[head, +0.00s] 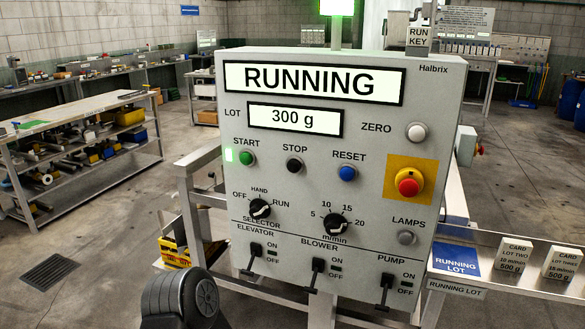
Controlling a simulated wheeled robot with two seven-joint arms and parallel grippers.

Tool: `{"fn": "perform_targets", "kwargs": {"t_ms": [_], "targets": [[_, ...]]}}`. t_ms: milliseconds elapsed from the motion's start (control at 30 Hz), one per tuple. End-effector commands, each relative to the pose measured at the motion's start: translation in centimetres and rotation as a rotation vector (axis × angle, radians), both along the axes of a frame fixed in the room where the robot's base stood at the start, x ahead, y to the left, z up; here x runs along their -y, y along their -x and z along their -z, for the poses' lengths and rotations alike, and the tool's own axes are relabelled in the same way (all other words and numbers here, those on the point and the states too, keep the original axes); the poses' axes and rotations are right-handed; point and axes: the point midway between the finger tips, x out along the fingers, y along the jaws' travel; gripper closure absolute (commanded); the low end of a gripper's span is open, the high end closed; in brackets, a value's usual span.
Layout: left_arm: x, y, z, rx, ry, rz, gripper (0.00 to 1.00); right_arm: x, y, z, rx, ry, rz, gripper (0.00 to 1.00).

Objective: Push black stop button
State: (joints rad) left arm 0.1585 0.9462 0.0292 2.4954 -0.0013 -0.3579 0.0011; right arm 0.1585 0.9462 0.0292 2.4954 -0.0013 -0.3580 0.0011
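The black stop button (294,165) sits under the label STOP on the grey control panel (440,120), between the green start button (247,158) and the blue reset button (348,173). Nothing covers or touches it. The upper display (312,82) reads RUNNING and the lower display (295,119) reads 300 g. A green light shows beside the start button. A dark rounded part of my arm shows at the bottom left, below the panel's left side. Neither gripper's fingers are in view.
A red emergency button (408,187) on a yellow plate, a white zero button (417,132) and the selector knob (260,209) share the panel. Toggle levers line its bottom. Lot cards (514,254) stand on the right shelf. The space before the stop button looks clear.

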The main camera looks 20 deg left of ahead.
Motion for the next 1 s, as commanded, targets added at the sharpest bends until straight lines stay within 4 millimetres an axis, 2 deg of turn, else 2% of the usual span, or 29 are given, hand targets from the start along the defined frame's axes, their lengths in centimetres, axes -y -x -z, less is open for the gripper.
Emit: {"fn": "perform_targets", "kwargs": {"t_ms": [67,567,1000], "targets": [[0.0,0.0,0.0,0.0,0.0,0.0,0.6,0.0,0.0,0.0,0.0,0.0,0.0,1.0],[0.0,0.0,0.0,0.0,0.0,0.0,1.0,0.0,0.0,0.0,0.0,0.0,0.0,1.0],[0.0,0.0,0.0,0.0,0.0,0.0,1.0,0.0,0.0,0.0,0.0,0.0,0.0,1.0]]}}
